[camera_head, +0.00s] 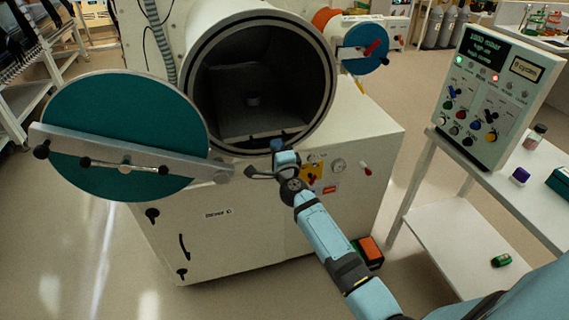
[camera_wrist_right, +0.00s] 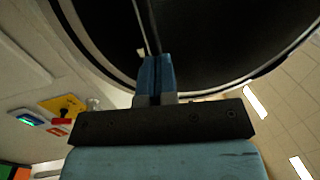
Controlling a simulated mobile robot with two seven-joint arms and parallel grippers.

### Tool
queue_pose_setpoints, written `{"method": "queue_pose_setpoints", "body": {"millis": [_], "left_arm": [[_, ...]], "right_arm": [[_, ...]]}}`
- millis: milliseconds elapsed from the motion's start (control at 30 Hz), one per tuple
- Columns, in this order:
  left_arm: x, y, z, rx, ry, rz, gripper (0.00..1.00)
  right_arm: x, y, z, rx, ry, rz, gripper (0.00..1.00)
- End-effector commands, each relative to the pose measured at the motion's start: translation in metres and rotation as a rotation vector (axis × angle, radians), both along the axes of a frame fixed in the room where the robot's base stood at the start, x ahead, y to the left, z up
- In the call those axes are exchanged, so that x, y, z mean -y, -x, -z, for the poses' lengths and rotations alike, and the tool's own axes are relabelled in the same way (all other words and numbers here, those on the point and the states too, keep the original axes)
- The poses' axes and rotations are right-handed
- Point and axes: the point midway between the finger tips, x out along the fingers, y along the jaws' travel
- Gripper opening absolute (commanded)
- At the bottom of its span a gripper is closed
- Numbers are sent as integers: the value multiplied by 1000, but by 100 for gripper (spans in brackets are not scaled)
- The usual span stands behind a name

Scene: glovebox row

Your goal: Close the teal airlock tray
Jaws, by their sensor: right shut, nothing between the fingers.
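The airlock with the teal round door (camera_head: 125,110) is open; the door stands swung out to the left, with a metal bar across it. Inside the dark round chamber (camera_head: 318,90) a grey tray (camera_head: 240,122) lies low, its front edge close to the mouth. How far it slides out is hard to tell. My right gripper (camera_head: 277,146) is at the lower rim of the mouth, in front of the tray, shut and empty. In the right wrist view its blue fingers (camera_wrist_right: 155,72) are together against the dark opening; contact is unclear. My left gripper is not in view.
A second port with a blue door (camera_head: 362,48) stands behind. A control panel (camera_head: 490,95) and a white side table (camera_head: 500,185) are at the right. An orange-topped box (camera_head: 370,250) sits on the floor by the cabinet. The floor at the left is clear.

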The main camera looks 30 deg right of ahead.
Motion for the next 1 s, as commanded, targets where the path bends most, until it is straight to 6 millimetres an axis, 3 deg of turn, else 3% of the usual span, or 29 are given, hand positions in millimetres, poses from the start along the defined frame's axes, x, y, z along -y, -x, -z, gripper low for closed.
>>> {"method": "queue_pose_setpoints", "body": {"millis": [200,400,600,1000], "left_arm": [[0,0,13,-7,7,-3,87],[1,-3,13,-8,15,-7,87],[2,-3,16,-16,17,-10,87],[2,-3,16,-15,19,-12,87]], "right_arm": [[11,-45,2,1,0,0,0],[17,-70,2,1,0,0,0],[20,-80,1,0,1,0,0],[20,-81,1,0,0,0,0]]}}
